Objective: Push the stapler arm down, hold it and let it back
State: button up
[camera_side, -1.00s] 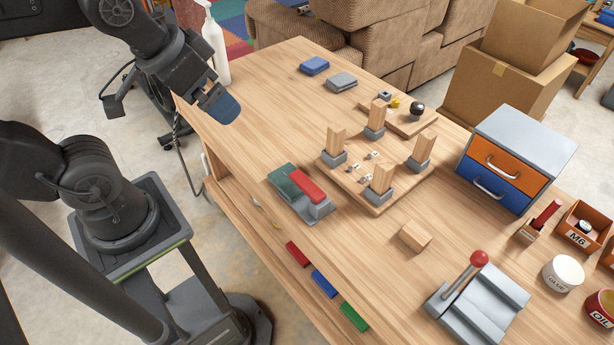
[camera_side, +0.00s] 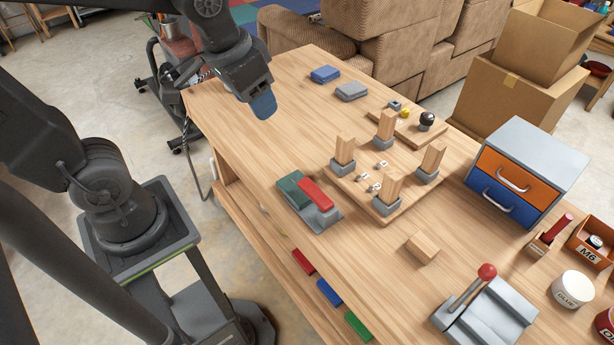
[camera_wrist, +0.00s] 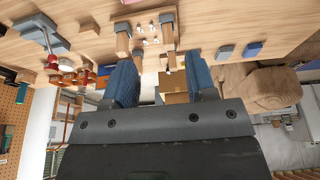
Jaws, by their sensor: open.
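The stapler (camera_side: 325,217) sits near the left edge of the wooden workbench in the side view. Its red arm (camera_side: 315,194) lies lengthwise over a grey base, with a dark green block (camera_side: 293,189) beside it. The exact gap under the red arm is too small to tell. My gripper (camera_side: 264,106) is above the bench, up and left of the stapler and apart from it. In the wrist view my gripper (camera_wrist: 162,82) shows two blue fingers spread apart with nothing between them. I cannot make out the stapler there.
A board with upright wooden posts (camera_side: 387,195) stands right of the stapler. A wooden block (camera_side: 422,247), a red-knobbed lever device (camera_side: 486,312) and a drawer unit (camera_side: 525,175) are farther right. Blue and grey pads (camera_side: 325,74) lie at the back. Bench between gripper and stapler is clear.

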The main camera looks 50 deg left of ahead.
jog(key=w+f+g, duration=0.1)
jog(key=w+f, duration=0.2)
jog(key=w+d+f+g, duration=0.1)
jog(key=w+f, duration=0.1)
jog(key=f, duration=0.1)
jog(key=w+f+g, duration=0.1)
jog(key=w+f, duration=0.1)
jog(key=w, duration=0.1)
jog(key=shift+w+d+f, duration=0.2)
jog(key=shift+w+f, duration=0.1)
jog(key=shift+f, duration=0.1)
grip_shut()
jog(key=shift+w+f+g, duration=0.25)
jog(key=shift+f+g, duration=0.05)
jog(key=shift+f, duration=0.05)
